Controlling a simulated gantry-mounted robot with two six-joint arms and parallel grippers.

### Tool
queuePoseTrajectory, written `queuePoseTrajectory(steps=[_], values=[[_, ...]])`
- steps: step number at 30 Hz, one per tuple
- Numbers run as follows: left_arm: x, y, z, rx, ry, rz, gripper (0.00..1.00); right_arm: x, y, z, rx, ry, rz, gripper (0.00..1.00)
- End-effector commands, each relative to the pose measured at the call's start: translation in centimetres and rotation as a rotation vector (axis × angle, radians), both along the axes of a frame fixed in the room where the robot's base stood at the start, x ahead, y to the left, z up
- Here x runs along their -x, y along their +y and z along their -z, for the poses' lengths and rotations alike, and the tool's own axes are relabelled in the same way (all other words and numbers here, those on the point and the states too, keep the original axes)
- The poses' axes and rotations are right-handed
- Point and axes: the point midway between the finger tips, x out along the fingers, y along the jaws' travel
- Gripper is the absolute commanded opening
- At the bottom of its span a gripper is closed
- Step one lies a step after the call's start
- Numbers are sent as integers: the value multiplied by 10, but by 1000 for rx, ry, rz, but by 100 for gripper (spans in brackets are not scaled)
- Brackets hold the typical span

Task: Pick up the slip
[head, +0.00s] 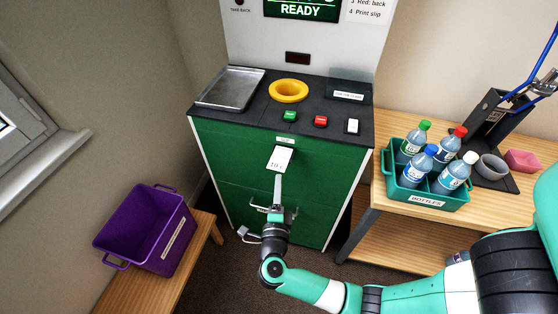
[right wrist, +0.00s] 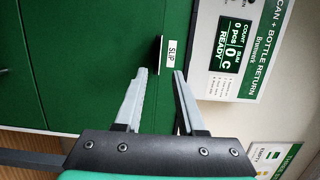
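The slip (head: 279,158) is a small white paper with print on it, sticking out below a small label on the machine's green front. In the right wrist view it seems to show nearly edge-on as a thin strip (right wrist: 161,54) beside the SLIP label (right wrist: 172,52). My right gripper (head: 278,178) is in front of the green panel, just below the slip. In the right wrist view its two fingers (right wrist: 160,72) are apart with nothing between them, and the strip lies just beyond the tips. My left gripper is not in view.
The return machine (head: 240,155) has a metal tray (head: 230,88), a yellow ring (head: 288,90) and green, red and white buttons on top. A purple bin (head: 135,225) stands on a bench at left. A teal crate (head: 428,198) of bottles stands on the right table (head: 400,212).

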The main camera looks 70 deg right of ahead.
Motion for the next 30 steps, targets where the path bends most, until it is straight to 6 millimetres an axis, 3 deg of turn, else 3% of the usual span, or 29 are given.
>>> queuePoseTrajectory(steps=[3,8,18,25,30], values=[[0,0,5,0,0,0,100,-4,-13,1,1,-1,2,39],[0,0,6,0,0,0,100,-6,-17,0,1,-1,0,39],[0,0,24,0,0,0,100,-22,-62,2,0,-2,1,39],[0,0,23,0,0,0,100,-23,-63,1,1,-1,-1,39],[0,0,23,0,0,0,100,-23,-63,1,1,-1,-1,8]])
